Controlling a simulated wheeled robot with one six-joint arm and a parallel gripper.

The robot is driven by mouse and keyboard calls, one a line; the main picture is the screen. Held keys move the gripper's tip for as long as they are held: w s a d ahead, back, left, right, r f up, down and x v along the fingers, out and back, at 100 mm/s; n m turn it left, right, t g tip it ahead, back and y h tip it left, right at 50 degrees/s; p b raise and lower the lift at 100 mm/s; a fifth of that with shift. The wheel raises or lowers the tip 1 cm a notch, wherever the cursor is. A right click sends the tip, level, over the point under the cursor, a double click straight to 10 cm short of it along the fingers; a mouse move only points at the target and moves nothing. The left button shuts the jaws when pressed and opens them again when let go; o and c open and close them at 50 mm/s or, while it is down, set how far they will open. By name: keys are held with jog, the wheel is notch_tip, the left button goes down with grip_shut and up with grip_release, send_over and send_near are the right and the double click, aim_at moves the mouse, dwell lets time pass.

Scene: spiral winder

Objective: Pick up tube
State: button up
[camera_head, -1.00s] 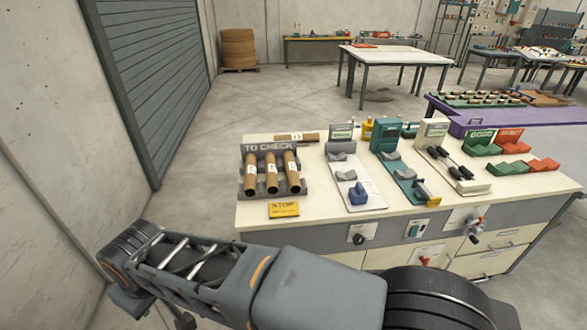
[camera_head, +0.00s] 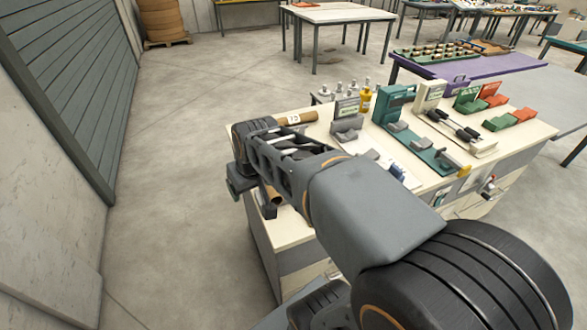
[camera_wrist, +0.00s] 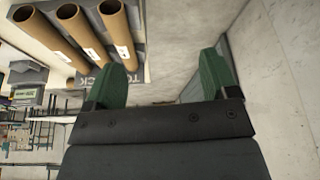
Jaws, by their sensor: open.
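In the wrist view, three brown cardboard tubes with white labels, a left tube (camera_wrist: 40,30), a middle tube (camera_wrist: 80,27) and a right tube (camera_wrist: 117,28), lie side by side in the "TO CHECK" rack (camera_wrist: 139,50). My gripper (camera_wrist: 163,60) has two green fingers spread apart with nothing between them. The fingers are beside the rack, the left one close to the right tube's end. In the head view my arm hides most of the rack; a bit of brown tube (camera_head: 275,197) shows below it. Another labelled tube (camera_head: 297,117) lies at the bench's back edge.
The bench (camera_head: 275,235) also carries a grey-white fixture (camera_head: 347,125), a green fixture (camera_head: 430,157) and green and orange trays (camera_head: 510,120). A purple table (camera_head: 490,62) stands behind. The floor left of the bench is clear.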

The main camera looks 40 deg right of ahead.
jog(key=shift+m, duration=0.5)
jog(key=w+d, duration=0.2)
jog(key=w+d+f+b, duration=0.1)
jog(key=w+d, duration=0.2)
jog(key=d, duration=0.1)
jog(key=shift+w+d+f, duration=0.3)
jog(key=shift+w+d, duration=0.05)
jog(key=shift+w, duration=0.05)
jog(key=w+d+f+m+b, duration=0.1)
jog(key=w+d+f, duration=0.15)
jog(key=d, duration=0.35)
jog(key=w+d+f+b, duration=0.1)
jog(key=w+d, duration=0.2)
jog(key=d, duration=0.4)
jog(key=shift+h, duration=0.4)
jog(key=x, duration=0.7)
jog(key=shift+w+d+f, duration=0.1)
jog(key=shift+d+f, duration=0.2)
jog(key=shift+p+x, duration=0.35)
jog(key=shift+x, duration=2.85)
jog(key=shift+c, duration=0.2)
jog(key=c, duration=1)
jog(key=shift+r, duration=0.15)
